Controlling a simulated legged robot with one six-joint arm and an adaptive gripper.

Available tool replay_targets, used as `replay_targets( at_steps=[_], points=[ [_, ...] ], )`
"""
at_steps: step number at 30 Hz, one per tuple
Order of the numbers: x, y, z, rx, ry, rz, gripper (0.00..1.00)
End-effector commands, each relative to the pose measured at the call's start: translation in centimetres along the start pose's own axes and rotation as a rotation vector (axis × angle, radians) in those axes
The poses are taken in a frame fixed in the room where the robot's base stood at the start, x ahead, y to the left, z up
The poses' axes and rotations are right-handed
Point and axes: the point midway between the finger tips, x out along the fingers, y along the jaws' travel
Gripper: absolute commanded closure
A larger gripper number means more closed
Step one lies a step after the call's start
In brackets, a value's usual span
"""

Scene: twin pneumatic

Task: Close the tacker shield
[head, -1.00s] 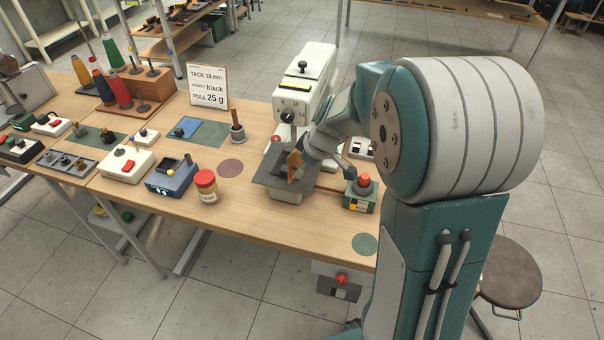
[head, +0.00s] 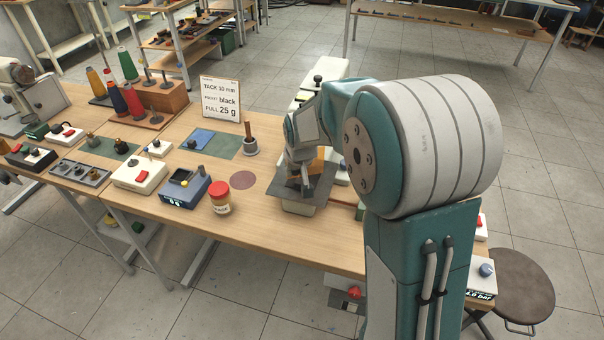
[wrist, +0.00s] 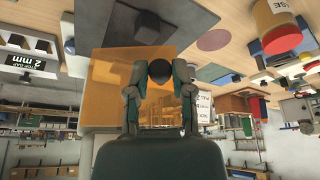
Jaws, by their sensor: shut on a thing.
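The tacker is a white machine (head: 336,72) with a grey work plate (head: 283,187) at its front, at the table's right part in the head view. Its shield is a translucent amber panel; a small part (head: 322,158) shows behind my arm. In the wrist view the shield (wrist: 107,80) fills the area left of and behind my fingers. My gripper (wrist: 160,78) is shut on a dark round knob (wrist: 159,71) at the shield, one finger on either side. My gripper (head: 300,172) is just above the work plate in the head view. How far the shield is tilted is hard to tell.
A red-lidded jar (head: 220,197) and a blue box (head: 183,191) stand left of the tacker. A wooden-handled tool (head: 249,140) and a sign (head: 220,98) stand behind. Bare table lies in front of the plate. A stool (head: 522,283) is at the right.

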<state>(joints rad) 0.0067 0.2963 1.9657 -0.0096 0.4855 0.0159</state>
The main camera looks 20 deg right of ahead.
Motion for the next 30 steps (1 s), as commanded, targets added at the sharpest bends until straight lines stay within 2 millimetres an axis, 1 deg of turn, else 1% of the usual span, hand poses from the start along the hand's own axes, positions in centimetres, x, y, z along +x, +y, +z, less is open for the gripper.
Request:
replay_targets(
  at_steps=[6, 15, 23, 30],
  points=[
    [0.6, -0.4, -1.3, 0.140, -0.001, 0.059, 1.00],
    [1.2, -0.6, -2.7, 0.303, -0.003, 0.126, 1.00],
    [1.5, -0.6, -3.5, 0.388, -0.003, 0.160, 1.00],
    [1.6, -0.6, -3.7, 0.412, -0.003, 0.169, 1.00]
  ],
)
